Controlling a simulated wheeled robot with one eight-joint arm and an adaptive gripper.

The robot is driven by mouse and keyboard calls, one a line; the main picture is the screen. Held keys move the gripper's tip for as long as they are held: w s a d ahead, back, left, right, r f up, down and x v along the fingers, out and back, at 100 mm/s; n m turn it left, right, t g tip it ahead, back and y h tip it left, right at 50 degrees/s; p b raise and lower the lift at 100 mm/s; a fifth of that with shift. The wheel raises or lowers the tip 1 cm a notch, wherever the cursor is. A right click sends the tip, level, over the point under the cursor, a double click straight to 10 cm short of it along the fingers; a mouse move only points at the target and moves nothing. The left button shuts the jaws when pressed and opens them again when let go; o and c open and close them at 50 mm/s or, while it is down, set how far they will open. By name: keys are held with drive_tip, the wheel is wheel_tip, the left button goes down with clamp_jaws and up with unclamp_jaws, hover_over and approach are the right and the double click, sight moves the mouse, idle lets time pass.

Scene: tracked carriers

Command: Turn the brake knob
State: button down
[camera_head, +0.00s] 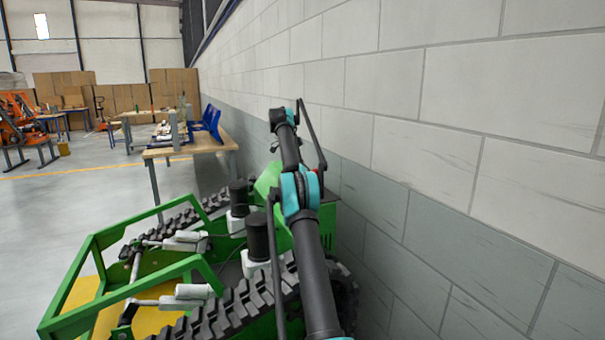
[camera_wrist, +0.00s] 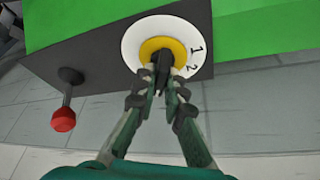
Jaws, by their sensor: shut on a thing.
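The brake knob (camera_wrist: 162,58) is a black grip on a yellow disc (camera_wrist: 150,45), set in a white dial plate (camera_wrist: 133,38) marked 1 and 2 in the wrist view. My gripper (camera_wrist: 163,76) is shut on the knob, with its fingers on both sides of the black grip. The fingertips partly hide the grip. The dial is on the dark panel of the green tracked carrier (camera_head: 72,325). In the head view my arm reaches over the carrier beside the wall, and the knob and my fingertips are hidden there.
A red-tipped lever (camera_wrist: 63,119) sticks out of the dark panel left of the dial. A white and grey block wall (camera_head: 450,120) runs close along the right. A workbench (camera_head: 160,152) stands beyond the carrier. Open floor (camera_head: 40,205) lies to the left.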

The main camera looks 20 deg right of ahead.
idle(0.4)
drive_tip(key=c, duration=1.6)
unclamp_jaws()
drive_tip(key=shift+n, duration=0.3)
